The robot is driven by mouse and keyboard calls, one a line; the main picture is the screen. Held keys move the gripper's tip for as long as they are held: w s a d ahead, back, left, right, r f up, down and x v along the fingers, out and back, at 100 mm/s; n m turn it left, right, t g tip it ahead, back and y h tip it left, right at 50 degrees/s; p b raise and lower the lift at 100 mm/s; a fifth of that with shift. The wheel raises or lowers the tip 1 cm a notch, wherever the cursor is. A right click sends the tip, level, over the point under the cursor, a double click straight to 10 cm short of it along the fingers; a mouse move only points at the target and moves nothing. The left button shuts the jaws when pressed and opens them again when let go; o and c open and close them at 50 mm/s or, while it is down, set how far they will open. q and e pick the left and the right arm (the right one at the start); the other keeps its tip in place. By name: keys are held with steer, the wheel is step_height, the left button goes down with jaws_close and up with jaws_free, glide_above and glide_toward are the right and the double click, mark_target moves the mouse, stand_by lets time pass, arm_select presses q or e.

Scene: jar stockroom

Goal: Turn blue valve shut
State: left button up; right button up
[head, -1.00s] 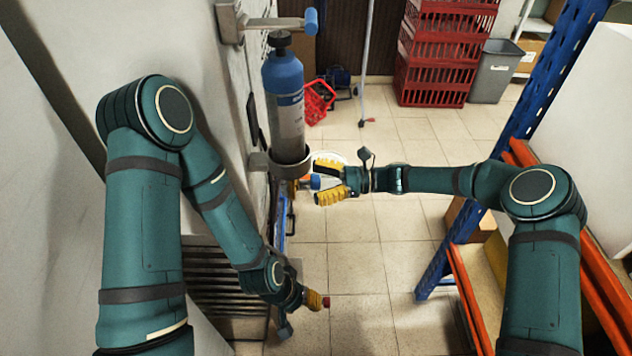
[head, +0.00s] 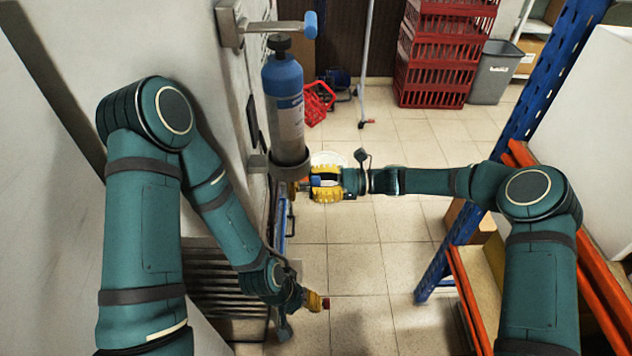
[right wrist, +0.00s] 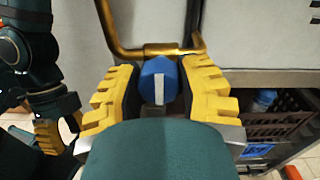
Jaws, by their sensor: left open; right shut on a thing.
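The blue valve (right wrist: 158,82) is a rounded knob with a white stripe, upright in the right wrist view. It sits on a brass pipe (right wrist: 150,50) by the wall. My right gripper (right wrist: 160,88) is shut on it, one yellow finger on each side. In the head view my right gripper (head: 324,184) is just right of the gas cylinder's lower bracket, and only a little of the valve shows there. My left gripper (head: 320,302) is open and empty, lower down by the wall; it also shows at the left of the right wrist view (right wrist: 58,128).
A blue-topped gas cylinder (head: 285,105) stands in a wall bracket, close to my right gripper. A blue and orange shelf rack (head: 540,85) is at the right. Red crates (head: 435,60) and a grey bin (head: 495,72) stand behind. The middle floor is clear.

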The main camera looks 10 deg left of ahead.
steer(key=m+p, duration=0.2)
steer(key=shift+r+m, duration=0.15)
steer(key=shift+m, duration=0.15)
steer(key=m+p, duration=0.2)
steer(key=m, duration=0.2)
steer(key=shift+m+y, duration=0.3)
steer(key=shift+m, duration=0.1)
steer(key=m+p, duration=0.2)
steer(key=m, duration=0.3)
steer(key=shift+m+t, duration=0.3)
steer(key=shift+m+p, duration=0.4)
steer(key=shift+m, duration=2)
steer(key=o, duration=1.2)
steer(key=shift+a, duration=0.1)
steer(key=shift+f, duration=0.2)
steer(key=v, duration=1.2)
